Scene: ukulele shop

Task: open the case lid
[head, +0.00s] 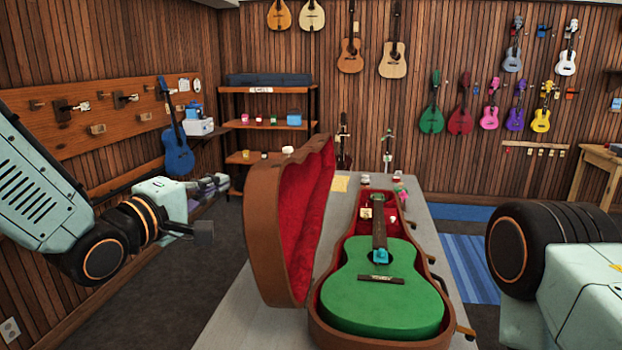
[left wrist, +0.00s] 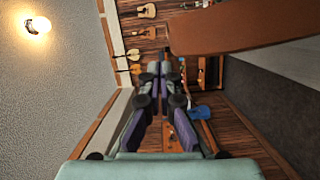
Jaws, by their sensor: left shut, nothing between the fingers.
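The brown case (head: 318,333) lies on the grey table with its red-lined inside showing. Its lid (head: 264,225) stands raised, roughly upright, on the left side of the case, with its red lining (head: 312,215) facing right. A green ukulele (head: 382,287) lies in the case. My left gripper (head: 205,230) is shut and empty, to the left of the lid and apart from it. In the left wrist view my fingers (left wrist: 160,70) are together, and a brown surface that looks like the lid (left wrist: 240,28) is at the upper right. My right gripper is out of view.
The grey table (head: 250,320) has small items at its far end. A blue ukulele (head: 177,145) hangs on the left wall board, and a shelf (head: 262,125) stands behind. Floor is clear left of the table. My right arm fills the right edge.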

